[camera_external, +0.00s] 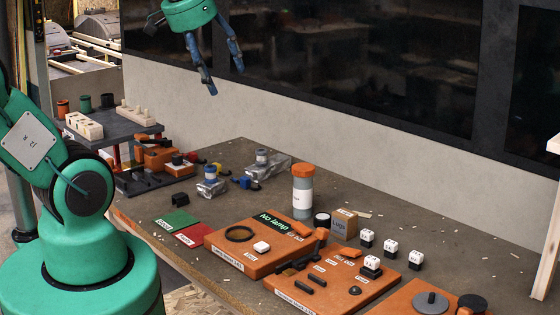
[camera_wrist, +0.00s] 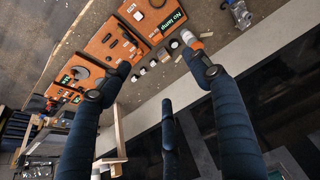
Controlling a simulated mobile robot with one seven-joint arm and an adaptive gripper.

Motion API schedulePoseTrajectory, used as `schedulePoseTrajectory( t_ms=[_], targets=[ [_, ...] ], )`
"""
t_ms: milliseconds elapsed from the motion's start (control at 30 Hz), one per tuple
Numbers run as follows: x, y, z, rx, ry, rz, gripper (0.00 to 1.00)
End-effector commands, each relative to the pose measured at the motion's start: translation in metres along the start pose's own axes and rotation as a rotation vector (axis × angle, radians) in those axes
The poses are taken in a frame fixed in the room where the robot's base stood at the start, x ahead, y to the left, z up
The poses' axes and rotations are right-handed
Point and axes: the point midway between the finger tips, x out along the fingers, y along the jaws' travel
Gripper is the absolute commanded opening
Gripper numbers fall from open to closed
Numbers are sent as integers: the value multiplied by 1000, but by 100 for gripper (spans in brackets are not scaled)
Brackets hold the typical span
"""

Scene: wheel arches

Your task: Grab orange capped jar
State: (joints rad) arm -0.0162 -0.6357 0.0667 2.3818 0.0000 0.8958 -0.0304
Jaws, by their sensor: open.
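The orange-capped jar (camera_external: 302,198) stands upright on the table in the external view. It has a clear grey body, a white label and an orange lid. In the wrist view the jar (camera_wrist: 188,37) is small, at the tip of the right finger, which partly hides it. My gripper (camera_external: 224,82) is open and empty, high above the table, up and to the left of the jar. In the wrist view its dark blue fingers (camera_wrist: 157,62) are spread wide with nothing between them.
A dark round lid (camera_external: 322,220) and a small cardboard box (camera_external: 344,222) stand close right of the jar. Orange task boards (camera_external: 225,257) lie in front. White-topped blocks (camera_external: 391,248) are at the right. A wall rises behind the table.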

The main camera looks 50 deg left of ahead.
Motion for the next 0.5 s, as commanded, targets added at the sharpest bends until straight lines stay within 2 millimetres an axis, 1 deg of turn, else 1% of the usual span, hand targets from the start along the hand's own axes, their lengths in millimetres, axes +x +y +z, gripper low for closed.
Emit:
schedulePoseTrajectory(
  t_ms=[33, 267, 367, 500],
  targets=[
    [6, -1, -12, -11, -17, -2, 62],
    [38, -8, -65, -63, -84, -13, 62],
    [57, -11, -86, -85, -113, -18, 62],
    [86, -16, -114, -117, -152, -25, 62]
  ],
)
